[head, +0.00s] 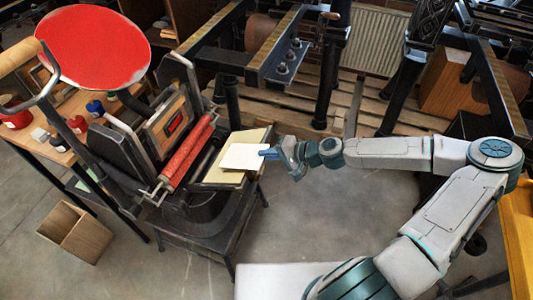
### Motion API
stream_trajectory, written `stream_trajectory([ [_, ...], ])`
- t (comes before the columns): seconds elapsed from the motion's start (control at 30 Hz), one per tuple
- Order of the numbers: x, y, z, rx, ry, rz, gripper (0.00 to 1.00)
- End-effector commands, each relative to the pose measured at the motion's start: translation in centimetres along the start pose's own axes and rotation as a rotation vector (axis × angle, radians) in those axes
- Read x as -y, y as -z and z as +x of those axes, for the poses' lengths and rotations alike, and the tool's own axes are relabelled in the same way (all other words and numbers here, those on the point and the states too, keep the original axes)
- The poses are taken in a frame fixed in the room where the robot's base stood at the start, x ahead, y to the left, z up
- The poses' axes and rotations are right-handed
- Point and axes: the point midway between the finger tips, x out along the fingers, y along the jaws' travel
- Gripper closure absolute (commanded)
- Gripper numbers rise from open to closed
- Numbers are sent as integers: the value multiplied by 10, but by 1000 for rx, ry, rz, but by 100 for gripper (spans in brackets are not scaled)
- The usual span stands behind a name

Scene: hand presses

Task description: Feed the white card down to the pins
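The white card (243,157) is over the tan feed board (223,178) of the hand press, at the centre of the head view. My gripper (268,154) comes in from the right. Its blue fingertips are at the card's right edge and look shut on it. The card looks about flat, with the tan board showing around it. I cannot tell whether it touches the board or is held just above it. The pins are too small to make out.
The press has a round red ink disc (92,47), red rollers (188,152) and a lever. A wooden bench (62,150) with ink pots stands at the left, above an open wooden box (75,232). Dark presses line the back.

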Motion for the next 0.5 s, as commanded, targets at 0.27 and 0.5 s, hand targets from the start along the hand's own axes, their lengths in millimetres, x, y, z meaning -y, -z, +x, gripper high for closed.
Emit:
stream_trajectory([
  [0.27,-4,-4,1,5,-7,4,100],
  [0.5,-4,-8,2,9,-6,3,100],
])
